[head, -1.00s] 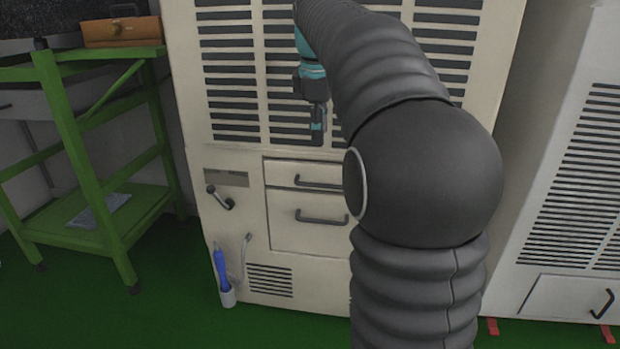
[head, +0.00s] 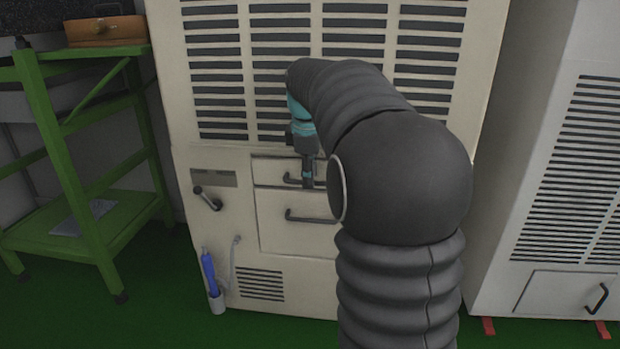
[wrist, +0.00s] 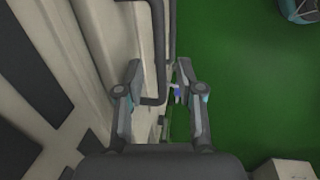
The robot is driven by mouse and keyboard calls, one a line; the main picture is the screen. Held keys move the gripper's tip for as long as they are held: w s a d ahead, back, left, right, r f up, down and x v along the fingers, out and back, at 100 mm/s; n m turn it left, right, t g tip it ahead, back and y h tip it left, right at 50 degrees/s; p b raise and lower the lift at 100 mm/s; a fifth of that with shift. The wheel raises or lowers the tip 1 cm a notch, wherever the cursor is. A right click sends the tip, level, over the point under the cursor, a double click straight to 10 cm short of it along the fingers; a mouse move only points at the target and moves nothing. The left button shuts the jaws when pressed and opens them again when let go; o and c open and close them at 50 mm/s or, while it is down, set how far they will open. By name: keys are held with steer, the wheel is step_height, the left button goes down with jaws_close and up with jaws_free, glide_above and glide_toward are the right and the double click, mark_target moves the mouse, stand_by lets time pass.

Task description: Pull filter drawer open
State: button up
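The beige cabinet has an upper drawer (head: 272,170) and a taller lower drawer (head: 280,232), both with dark bar handles and both looking closed. Neither is labelled as the filter drawer in view. My gripper (head: 308,184) is in front of the upper drawer, over part of its handle (head: 291,180). The lower handle (head: 300,217) sits just below. In the wrist view my gripper (wrist: 158,78) has its fingers apart, with a dark handle bar (wrist: 159,60) showing between them. Contact with the bar cannot be told. My arm hides the drawers' right side.
A crank-like lever (head: 207,198) and a blue tool in a holder (head: 210,275) are on the cabinet's left. A green shelf stand (head: 60,140) stands left, a second white cabinet (head: 560,250) right. Green floor (head: 150,320) is clear in front.

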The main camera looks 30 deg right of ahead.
steer(key=shift+f, duration=0.25)
jaws_close()
